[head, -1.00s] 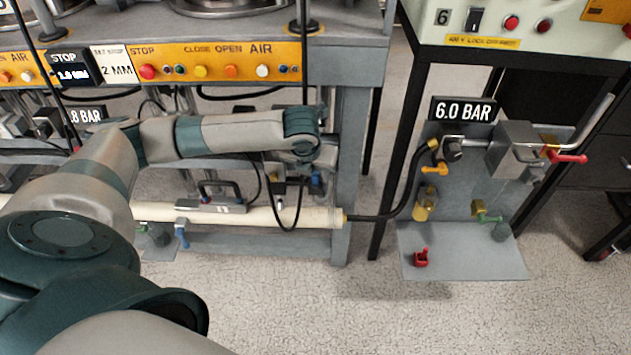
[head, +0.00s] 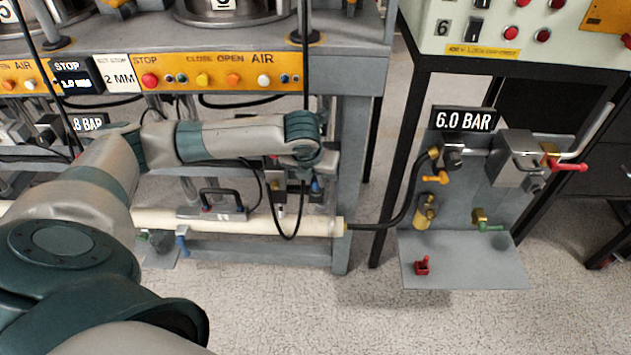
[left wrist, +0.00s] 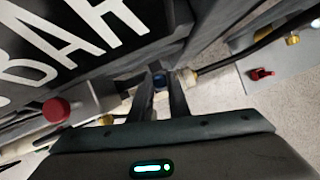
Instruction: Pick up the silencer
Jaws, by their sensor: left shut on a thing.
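My left gripper (left wrist: 158,95) is in front of the press frame and is shut on a small dark blue part (left wrist: 160,80) between its fingertips. In the head view the hand is mostly hidden behind my left wrist, and a bit of blue (head: 316,186) shows below it. I cannot tell which piece is the silencer. A brass cylinder (head: 426,212) hangs on the grey panel at right, apart from the gripper. My right gripper is not in view.
The grey panel carries an orange handle (head: 435,179), a green handle (head: 491,228) and a red-handled valve (head: 567,166). A red piece (head: 422,266) lies on its shelf (head: 465,277). A black hose (head: 408,200) joins the white pipe (head: 280,223). The floor in front is clear.

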